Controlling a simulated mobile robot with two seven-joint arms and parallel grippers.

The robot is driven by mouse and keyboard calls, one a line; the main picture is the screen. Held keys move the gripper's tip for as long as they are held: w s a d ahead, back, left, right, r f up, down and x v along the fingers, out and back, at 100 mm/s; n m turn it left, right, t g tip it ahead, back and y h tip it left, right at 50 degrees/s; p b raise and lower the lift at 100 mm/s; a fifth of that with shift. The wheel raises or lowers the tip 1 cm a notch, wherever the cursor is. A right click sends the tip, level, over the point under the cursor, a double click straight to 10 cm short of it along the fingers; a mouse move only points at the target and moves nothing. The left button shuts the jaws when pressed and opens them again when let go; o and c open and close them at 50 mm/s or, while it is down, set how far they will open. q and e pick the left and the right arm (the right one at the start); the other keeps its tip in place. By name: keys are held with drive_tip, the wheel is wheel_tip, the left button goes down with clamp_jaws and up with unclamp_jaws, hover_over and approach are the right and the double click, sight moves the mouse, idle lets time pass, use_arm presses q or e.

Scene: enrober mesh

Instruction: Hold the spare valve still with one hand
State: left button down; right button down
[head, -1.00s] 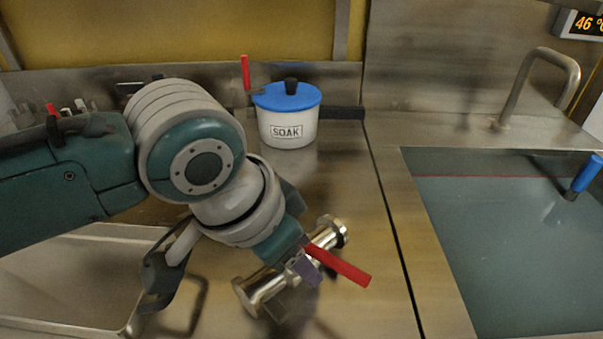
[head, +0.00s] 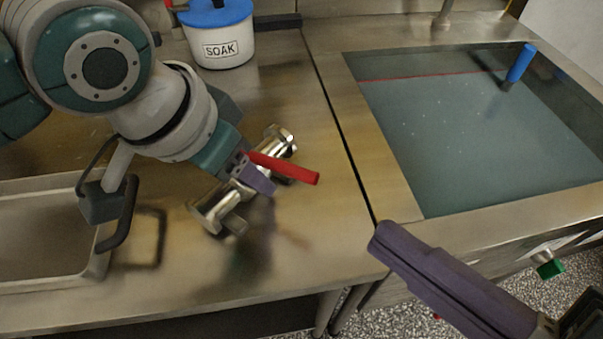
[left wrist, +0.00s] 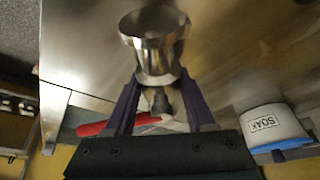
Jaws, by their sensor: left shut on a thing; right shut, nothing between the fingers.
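The spare valve (head: 213,210) is a shiny metal pipe piece with flanged ends and a red lever handle (head: 290,169). It lies slantwise over the steel counter; I cannot tell whether it touches the counter. My left gripper (head: 254,177) is shut on the valve's middle and hides part of it. In the left wrist view the valve's flared end (left wrist: 155,45) stands out beyond the fingers of my left gripper (left wrist: 160,108). My right gripper (head: 385,240), with purple fingers, is shut and empty near the counter's front edge, right of the valve and apart from it.
A white SOAK pot (head: 222,47) with a blue lid stands at the back. A sunken bath (head: 470,140) of greyish liquid, with a blue-handled tool (head: 520,63), is at the right. A shallow metal tray (head: 45,275) is at the left. Bare counter (head: 300,240) lies in front of the valve.

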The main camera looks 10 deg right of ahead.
sight(273, 164)
drive_tip(key=shift+s+a+r+n+g+y, duration=0.25)
drive_tip(key=shift+s+a+n+g+y, duration=0.05)
drive_tip(key=shift+s+a+n+y, duration=0.65)
drive_tip(key=shift+w, duration=0.1)
drive_tip(key=shift+w+a+f, duration=0.6)
drive_tip(key=shift+w, duration=1.1)
drive_tip(key=shift+w+a+f, duration=0.6)
drive_tip(key=shift+w, duration=1.15)
drive_tip(key=shift+w+a+f, duration=0.6)
drive_tip(key=shift+w, duration=1.1)
drive_tip(key=shift+w+a+r+n+g+y, duration=0.1)
drive_tip(key=shift+w+n+g+y, duration=0.05)
drive_tip(key=shift+n+g+y, duration=0.5)
